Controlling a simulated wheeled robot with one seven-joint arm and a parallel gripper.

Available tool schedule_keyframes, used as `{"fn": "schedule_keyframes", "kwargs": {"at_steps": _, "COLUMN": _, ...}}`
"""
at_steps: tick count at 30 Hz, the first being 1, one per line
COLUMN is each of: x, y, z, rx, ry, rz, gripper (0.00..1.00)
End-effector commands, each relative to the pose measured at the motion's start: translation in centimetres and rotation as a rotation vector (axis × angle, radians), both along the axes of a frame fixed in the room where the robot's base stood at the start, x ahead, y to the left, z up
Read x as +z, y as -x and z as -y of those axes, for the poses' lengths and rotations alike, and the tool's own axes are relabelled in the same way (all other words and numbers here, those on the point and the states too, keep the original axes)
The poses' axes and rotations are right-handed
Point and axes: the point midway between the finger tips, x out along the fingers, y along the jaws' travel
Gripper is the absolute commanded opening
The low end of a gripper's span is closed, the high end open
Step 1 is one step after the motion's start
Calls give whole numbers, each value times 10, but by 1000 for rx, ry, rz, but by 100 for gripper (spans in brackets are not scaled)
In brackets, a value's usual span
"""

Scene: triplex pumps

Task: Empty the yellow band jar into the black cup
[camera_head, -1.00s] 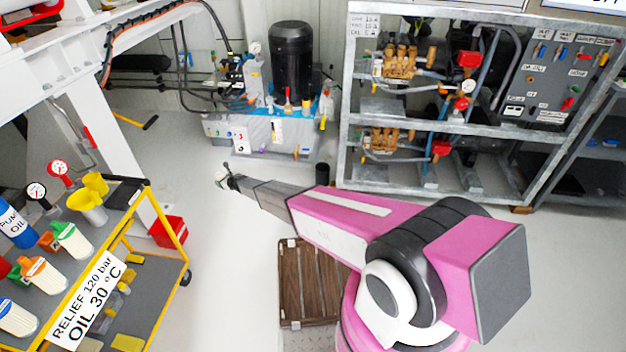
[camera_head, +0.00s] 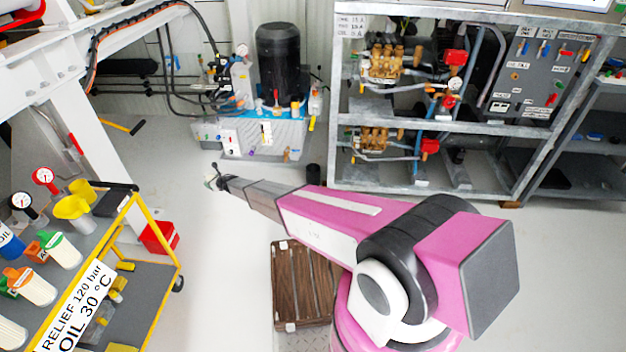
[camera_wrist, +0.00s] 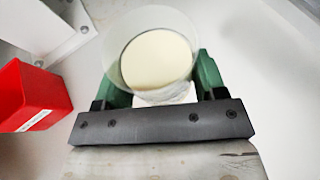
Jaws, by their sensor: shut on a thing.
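In the wrist view my gripper (camera_wrist: 152,95) has its green fingers on both sides of a clear jar (camera_wrist: 117,68), shut on it. The jar's round mouth faces the camera, with pale cream contents (camera_wrist: 157,58) inside. No yellow band shows on it from here. In the head view my gripper (camera_head: 212,178) is small, at the end of my outstretched arm, over the open floor right of the cart. A small black cylinder (camera_head: 314,175) stands by the rack's left foot; I cannot tell whether it is the black cup.
A yellow-framed cart (camera_head: 153,238) with several jars and yellow funnels stands at left. A red box (camera_head: 158,237) is beside it, and a red box (camera_wrist: 37,95) shows in the wrist view. A grey metal rack (camera_head: 432,193) stands at right. A brown slatted crate (camera_head: 302,285) lies below my arm.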

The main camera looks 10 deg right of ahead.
Motion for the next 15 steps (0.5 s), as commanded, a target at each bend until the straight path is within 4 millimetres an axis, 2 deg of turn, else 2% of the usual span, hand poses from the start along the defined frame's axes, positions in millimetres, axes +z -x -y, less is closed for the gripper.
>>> {"fn": "schedule_keyframes", "kwargs": {"at_steps": 9, "x": 29, "y": 0, "z": 0, "rx": 0, "ry": 0, "rz": 1, "gripper": 33}}
{"fn": "schedule_keyframes", "kwargs": {"at_steps": 15, "x": 39, "y": 0, "z": 0, "rx": 0, "ry": -1, "rz": 1, "gripper": 33}}
